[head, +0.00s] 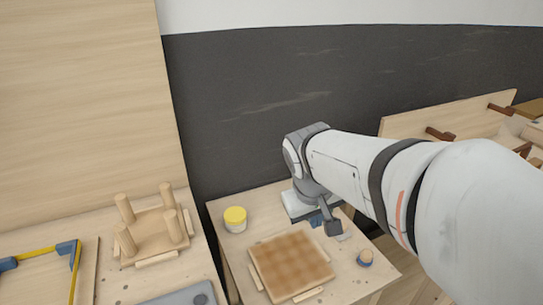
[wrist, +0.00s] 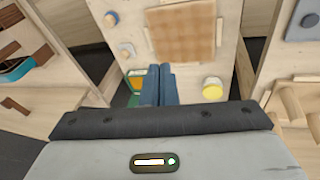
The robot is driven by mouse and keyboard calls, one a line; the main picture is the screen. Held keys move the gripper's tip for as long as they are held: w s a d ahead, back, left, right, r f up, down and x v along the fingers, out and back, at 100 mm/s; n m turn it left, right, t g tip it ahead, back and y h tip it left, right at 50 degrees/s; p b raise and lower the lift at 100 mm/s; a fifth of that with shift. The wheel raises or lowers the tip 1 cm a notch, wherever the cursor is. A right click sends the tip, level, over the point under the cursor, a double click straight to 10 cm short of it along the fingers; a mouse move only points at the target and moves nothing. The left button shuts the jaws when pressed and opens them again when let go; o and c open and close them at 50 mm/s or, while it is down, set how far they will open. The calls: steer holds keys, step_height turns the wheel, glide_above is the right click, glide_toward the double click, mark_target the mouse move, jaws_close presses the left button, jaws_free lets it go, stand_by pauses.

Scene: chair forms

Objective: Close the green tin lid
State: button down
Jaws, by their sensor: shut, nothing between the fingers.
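A green thing with a yellow-orange inside, likely the green tin (wrist: 135,84), shows in the wrist view just left of my fingers. The fingers hide part of it, and I cannot make out its lid clearly. My gripper (wrist: 159,72) has its two blue fingers together and empty, pointing at the table top beside the green thing. I cannot tell whether they touch it. In the head view my gripper (head: 317,220) is low at the table's right back part, and the tin is hidden behind the arm.
A yellow-lidded jar (head: 235,219) stands at the table's left back; it is right of my fingers in the wrist view (wrist: 212,89). A checkered board (head: 291,263) lies at the front. A small blue-topped piece (head: 365,258) stands at the right. An upturned stool (head: 153,232) is on the left table.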

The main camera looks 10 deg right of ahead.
steer(key=w+d+f+n+t+h+b, duration=0.1)
steer(key=w+d+f+h+b, duration=0.35)
steer(key=w, duration=0.85)
steer(key=w+d+f+n+h+b, duration=0.25)
steer(key=w+f+b, duration=0.2)
steer(key=w, duration=0.85)
steer(key=w+a+f+n+t+h+b, duration=0.25)
steer(key=w+f, duration=0.45)
steer(key=w, duration=0.4)
steer(key=w+a+f+n+t+h+b, duration=0.1)
steer(key=w+f+t+h+b, duration=0.25)
steer(key=w+f, duration=0.55)
steer(key=w+d+r, duration=0.1)
steer(key=w+d, duration=0.2)
steer(key=d, duration=0.6)
steer(key=shift+r+y+p, duration=0.15)
steer(key=shift+y+p, duration=0.15)
